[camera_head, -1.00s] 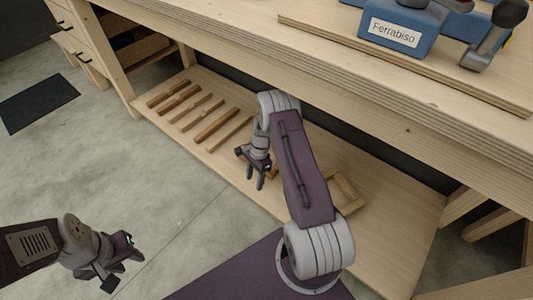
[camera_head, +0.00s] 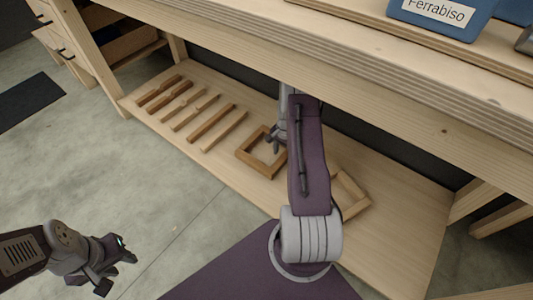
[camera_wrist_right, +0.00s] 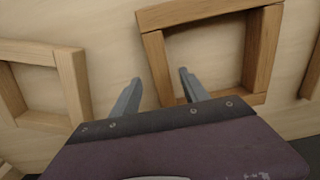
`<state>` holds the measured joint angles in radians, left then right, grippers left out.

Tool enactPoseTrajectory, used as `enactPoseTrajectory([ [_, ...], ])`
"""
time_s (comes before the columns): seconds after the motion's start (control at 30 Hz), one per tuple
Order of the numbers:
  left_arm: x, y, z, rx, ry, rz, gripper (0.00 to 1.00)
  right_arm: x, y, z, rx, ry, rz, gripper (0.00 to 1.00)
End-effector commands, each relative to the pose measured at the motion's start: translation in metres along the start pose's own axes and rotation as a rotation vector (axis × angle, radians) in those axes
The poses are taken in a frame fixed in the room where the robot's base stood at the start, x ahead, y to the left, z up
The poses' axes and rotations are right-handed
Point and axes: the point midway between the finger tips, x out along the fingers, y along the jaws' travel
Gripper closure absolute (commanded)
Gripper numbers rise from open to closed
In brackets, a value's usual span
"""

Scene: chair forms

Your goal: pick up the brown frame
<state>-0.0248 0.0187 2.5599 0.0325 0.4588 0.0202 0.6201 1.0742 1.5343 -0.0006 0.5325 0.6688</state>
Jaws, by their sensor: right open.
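The brown frame (camera_head: 244,159) lies flat on the low wooden shelf, partly behind my right arm in the head view. It fills the upper middle of the right wrist view (camera_wrist_right: 205,14). My right gripper (camera_head: 274,143) is open and empty over the frame's far right corner. In the right wrist view its fingertips (camera_wrist_right: 158,76) appear on either side of the frame's left bar; the height above it is unclear. My left gripper (camera_head: 118,272) is open and empty, over the floor at lower left, away from the shelf.
A lighter frame (camera_head: 356,193) lies right of my right arm; a frame also shows at left in the right wrist view (camera_wrist_right: 72,85). Several loose bars (camera_head: 211,122) lie left of the brown frame. The workbench top (camera_head: 400,112) overhangs the shelf.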

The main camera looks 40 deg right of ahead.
Motion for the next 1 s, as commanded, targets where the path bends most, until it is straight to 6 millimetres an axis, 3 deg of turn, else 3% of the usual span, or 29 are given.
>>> enactPoseTrajectory([
  [0.03,0.018,0.0,0.002,0.0,0.0,0.0,0.64,0.018,-0.001,0.0,-0.001,0.0,0.0,0.47],
  [0.17,0.042,-0.001,0.004,0.0,-0.001,0.0,0.64,0.041,-0.002,0.001,0.0,-0.001,0.001,0.47],
  [0.4,0.04,-0.001,0.004,0.0,0.0,0.0,0.64,0.041,-0.002,0.0,0.0,0.0,0.0,0.47],
  [0.43,0.04,-0.001,0.004,0.0,0.0,0.0,0.64,0.041,-0.002,0.0,0.0,0.0,0.0,0.5],
  [0.6,0.04,-0.001,0.004,0.0,0.0,0.0,0.64,0.041,-0.002,0.001,0.001,0.0,0.0,0.97],
  [1.0,0.04,-0.001,0.004,0.0,0.0,0.0,0.64,0.041,-0.002,0.001,0.001,-0.001,0.0,1.0],
])
